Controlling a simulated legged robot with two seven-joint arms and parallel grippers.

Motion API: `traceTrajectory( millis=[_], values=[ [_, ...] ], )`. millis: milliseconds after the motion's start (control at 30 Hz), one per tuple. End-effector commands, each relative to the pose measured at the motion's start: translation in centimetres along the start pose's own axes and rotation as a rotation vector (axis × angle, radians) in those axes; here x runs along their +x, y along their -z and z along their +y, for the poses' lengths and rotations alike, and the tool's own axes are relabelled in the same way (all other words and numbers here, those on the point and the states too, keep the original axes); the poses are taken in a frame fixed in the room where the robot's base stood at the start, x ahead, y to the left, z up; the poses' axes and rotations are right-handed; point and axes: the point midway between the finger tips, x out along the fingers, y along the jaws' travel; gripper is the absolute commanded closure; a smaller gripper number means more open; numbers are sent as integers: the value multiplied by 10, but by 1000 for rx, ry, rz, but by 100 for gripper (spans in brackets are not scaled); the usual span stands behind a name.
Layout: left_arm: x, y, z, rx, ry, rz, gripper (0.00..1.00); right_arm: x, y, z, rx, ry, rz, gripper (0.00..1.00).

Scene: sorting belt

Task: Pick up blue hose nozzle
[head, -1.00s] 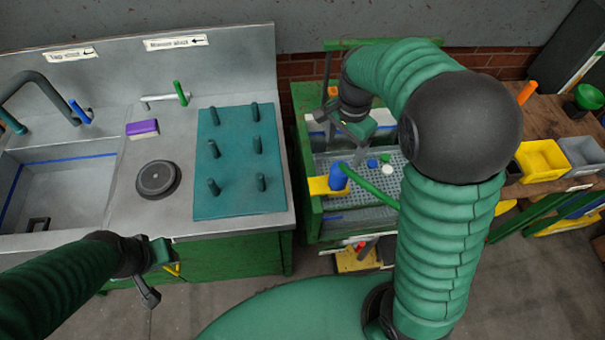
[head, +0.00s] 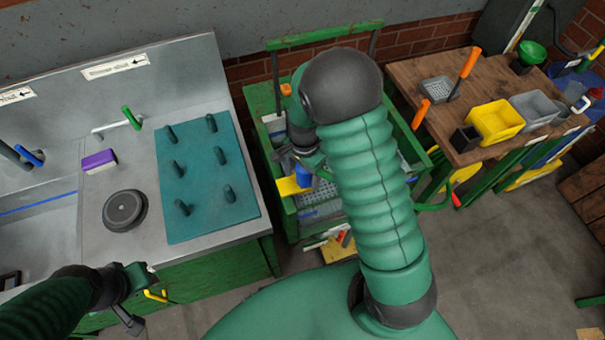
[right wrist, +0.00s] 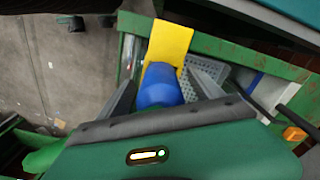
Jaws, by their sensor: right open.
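The blue hose nozzle (head: 304,176) is at the near left part of the green-framed cart, beside a yellow bracket (head: 289,187). My right arm hides part of it in the head view. In the right wrist view the blue nozzle (right wrist: 158,86) lies between the two grey fingers of my right gripper (right wrist: 163,92), which are apart. The yellow bracket (right wrist: 171,40) is just beyond it. In the head view my right gripper (head: 309,158) is right at the nozzle. My left gripper (head: 137,297) is over the front of the sink counter; its finger gap is unclear.
The green cart (head: 262,110) holds a grey perforated tray (right wrist: 215,72). The steel counter (head: 95,215) with a teal peg board (head: 205,220) stands left. A wooden bench (head: 425,75) with yellow (head: 497,122) and grey bins is right. The floor (head: 500,260) at lower right is mostly clear.

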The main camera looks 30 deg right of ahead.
Motion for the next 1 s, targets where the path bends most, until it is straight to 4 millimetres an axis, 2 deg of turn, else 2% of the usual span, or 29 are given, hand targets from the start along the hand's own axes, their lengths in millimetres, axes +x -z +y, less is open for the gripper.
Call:
traceTrajectory(
  millis=[100,333,900,1000],
  values=[
    [-1,0,0,1,0,0,64,13,0,0,1,0,-1,24],
    [0,0,0,1,0,0,64,14,-3,-2,0,2,4,26],
    [-1,0,0,1,0,0,64,13,-2,-2,-1,2,1,100],
    [-1,0,0,1,0,0,64,13,-2,-2,0,2,2,100]
  ],
)
